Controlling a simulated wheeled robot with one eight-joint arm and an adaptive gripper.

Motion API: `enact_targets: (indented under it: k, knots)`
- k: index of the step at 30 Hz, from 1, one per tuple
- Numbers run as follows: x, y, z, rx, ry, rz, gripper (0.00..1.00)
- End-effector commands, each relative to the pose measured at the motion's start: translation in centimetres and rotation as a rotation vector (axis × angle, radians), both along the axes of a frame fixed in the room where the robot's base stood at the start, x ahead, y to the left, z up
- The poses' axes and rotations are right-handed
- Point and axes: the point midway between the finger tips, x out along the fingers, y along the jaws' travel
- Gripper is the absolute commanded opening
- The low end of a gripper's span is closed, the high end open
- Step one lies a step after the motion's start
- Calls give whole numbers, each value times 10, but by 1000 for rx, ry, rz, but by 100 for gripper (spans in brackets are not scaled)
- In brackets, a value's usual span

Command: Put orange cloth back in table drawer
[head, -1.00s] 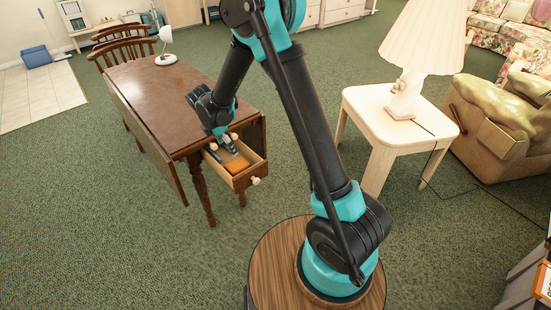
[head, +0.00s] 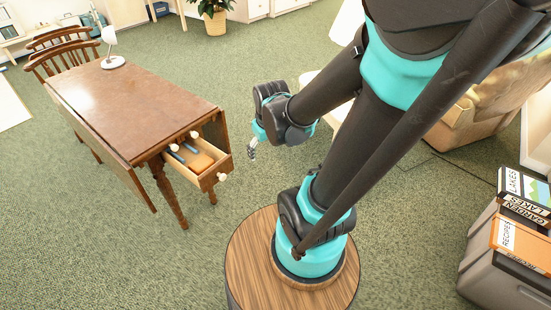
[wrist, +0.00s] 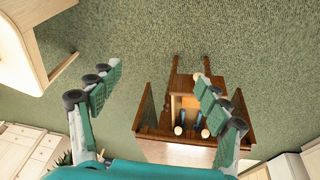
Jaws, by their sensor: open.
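The wooden table (head: 130,95) has its end drawer (head: 207,181) pulled open. The orange cloth (head: 203,162) appears to lie inside the drawer, near its front. My gripper (head: 252,151) is in the air to the right of the drawer, apart from it. In the wrist view my gripper (wrist: 160,90) is open with nothing between its fingers. The drawer (wrist: 174,105) shows there beyond the right finger, which hides part of it.
Blue items (head: 178,153) and white round knobs (head: 174,148) show at the back of the drawer. A white lamp (head: 111,55) stands on the table. A grey bin with books (head: 515,255) is at the right. Carpet is clear around the drawer.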

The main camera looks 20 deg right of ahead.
Motion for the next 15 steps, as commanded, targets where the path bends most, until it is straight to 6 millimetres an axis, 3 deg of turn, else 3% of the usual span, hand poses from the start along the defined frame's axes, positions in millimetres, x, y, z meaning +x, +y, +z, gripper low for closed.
enact_targets:
  k: [3, 6, 15]
  knots:
    - [-26, -12, -7, 63, -28, -163, 77]
    - [-38, -17, -10, 97, -44, -251, 77]
    - [-43, -19, -13, 120, -53, -302, 77]
